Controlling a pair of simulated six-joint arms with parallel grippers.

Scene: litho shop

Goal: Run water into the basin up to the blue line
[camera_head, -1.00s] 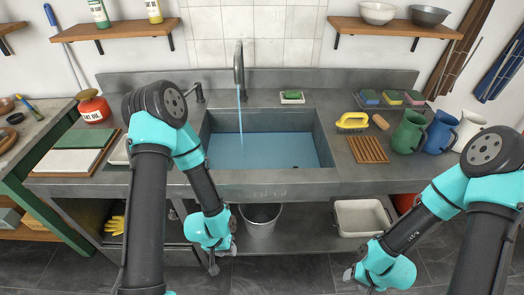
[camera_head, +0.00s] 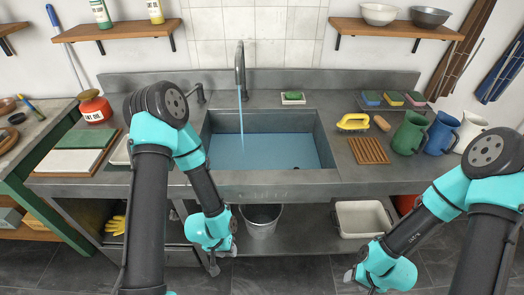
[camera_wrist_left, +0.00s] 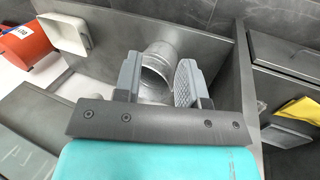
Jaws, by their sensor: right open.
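The grey basin (camera_head: 318,135) is set in the counter and holds a pool of blue water (camera_head: 265,152). A thin stream runs into it from the tall metal faucet (camera_head: 240,70). I cannot make out a separate blue line on the basin walls. A small metal fitting (camera_head: 199,93) stands left of the faucet, partly behind my left arm. My left gripper (camera_head: 214,262) hangs low in front of the counter, away from the faucet; in the left wrist view its fingers (camera_wrist_left: 157,72) are apart and empty. My right gripper (camera_head: 350,274) is open, low at the right front.
A metal bucket (camera_head: 262,220) and a pale tub (camera_head: 361,219) sit on the lower shelf. On the counter, a yellow brush (camera_head: 353,122), wooden rack (camera_head: 368,151), green jug (camera_head: 410,133) and blue jug (camera_head: 441,132) stand right of the basin. A red can (camera_head: 94,107) is left.

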